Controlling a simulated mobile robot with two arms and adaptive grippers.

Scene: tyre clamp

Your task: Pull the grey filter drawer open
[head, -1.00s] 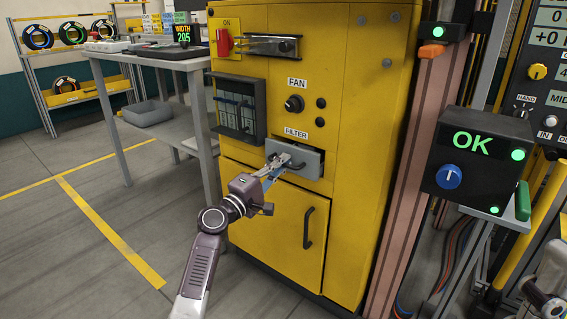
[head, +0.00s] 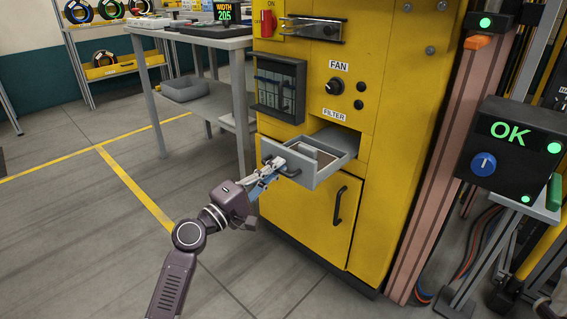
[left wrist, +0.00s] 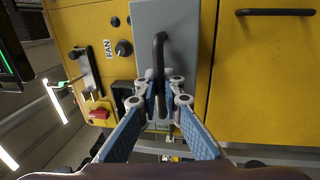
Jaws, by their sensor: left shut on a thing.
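The grey filter drawer (head: 307,174) stands well out of the yellow cabinet, below the FILTER label. Its open top shows a light, brown-edged piece inside, and a dark slot shows behind it. In the left wrist view the flat drawer front (left wrist: 186,45) carries a black bar handle (left wrist: 159,55). My left gripper (head: 274,170) is at the drawer front, shut on this handle. Its fingers (left wrist: 158,98) lie on both sides of the bar in the left wrist view. The right gripper cannot be made out.
The yellow cabinet (head: 395,100) has a lower door with a black handle (head: 338,205) under the drawer. A grey table (head: 205,42) stands to the left. A black OK box (head: 512,150) is on the right. The floor in front is clear.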

